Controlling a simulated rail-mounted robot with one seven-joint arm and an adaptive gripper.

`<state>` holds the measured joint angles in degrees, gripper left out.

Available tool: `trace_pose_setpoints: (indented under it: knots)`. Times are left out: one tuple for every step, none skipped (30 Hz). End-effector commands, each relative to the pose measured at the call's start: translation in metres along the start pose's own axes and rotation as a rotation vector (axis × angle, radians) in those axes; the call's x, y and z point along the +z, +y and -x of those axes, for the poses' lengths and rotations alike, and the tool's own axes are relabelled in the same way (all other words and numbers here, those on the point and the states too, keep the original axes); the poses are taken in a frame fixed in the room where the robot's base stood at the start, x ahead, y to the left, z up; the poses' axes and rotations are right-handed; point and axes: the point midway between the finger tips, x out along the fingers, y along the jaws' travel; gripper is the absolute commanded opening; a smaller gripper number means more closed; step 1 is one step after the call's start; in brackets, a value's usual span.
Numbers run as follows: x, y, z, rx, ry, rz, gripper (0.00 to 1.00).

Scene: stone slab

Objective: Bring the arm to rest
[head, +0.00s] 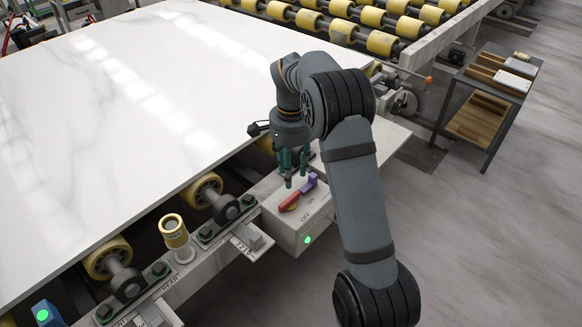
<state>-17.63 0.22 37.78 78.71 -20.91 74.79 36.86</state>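My arm reaches from the bottom right up over a grey switch box (290,232) at the slab's edge. My gripper (295,178) points down with green fingers. Its fingertips look apart, with nothing seen between them. It is just above and behind the box's rotary switch, which has a red part (289,202) and a purple part (308,184). Whether a fingertip touches the switch cannot be told. The box carries OFF and ON labels and a lit green lamp (307,239).
A white stone slab (110,140) lies on rollers to the left. A yellow-topped cylinder (173,230) stands on the front rail beside yellow rollers (203,190). More rollers (383,43) lie behind. A cart (480,100) stands at right. The floor at right is open.

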Motion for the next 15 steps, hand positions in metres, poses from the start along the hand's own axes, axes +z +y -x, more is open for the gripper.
trace_pose_setpoints:
  knots:
    - [-0.0004,-0.0003,0.005,-0.001,0.001,0.0,0.4]
    - [-0.0002,-0.0001,0.0073,0.0,0.001,0.0,0.4]
    - [-0.0003,-0.0001,0.0098,0.0,0.001,0.0,0.4]
    - [-0.0002,0.0,0.0112,0.0,0.001,0.0,0.4]
    - [0.0001,0.0001,0.0121,0.0,0.0,0.0,0.4]
    - [0.0003,0.0003,0.0129,0.001,0.0,0.0,0.4]
    - [0.0004,0.0003,0.0132,0.001,-0.001,0.0,0.4]
    - [0.0004,0.0003,0.0133,0.001,-0.001,0.0,0.4]
    - [0.0004,0.0003,0.0133,0.001,-0.001,0.0,0.4]
    - [0.0004,0.0003,0.0132,0.001,-0.001,0.0,0.4]
    - [0.0004,0.0003,0.0132,0.001,-0.001,0.0,0.4]
    - [0.0004,0.0003,0.0131,0.001,0.0,0.0,0.4]
    - [0.0004,0.0003,0.0131,0.001,0.0,0.0,0.4]
    - [0.0004,0.0003,0.013,0.001,0.0,0.0,0.4]
    - [0.0004,0.0003,0.013,0.001,0.0,0.0,0.4]
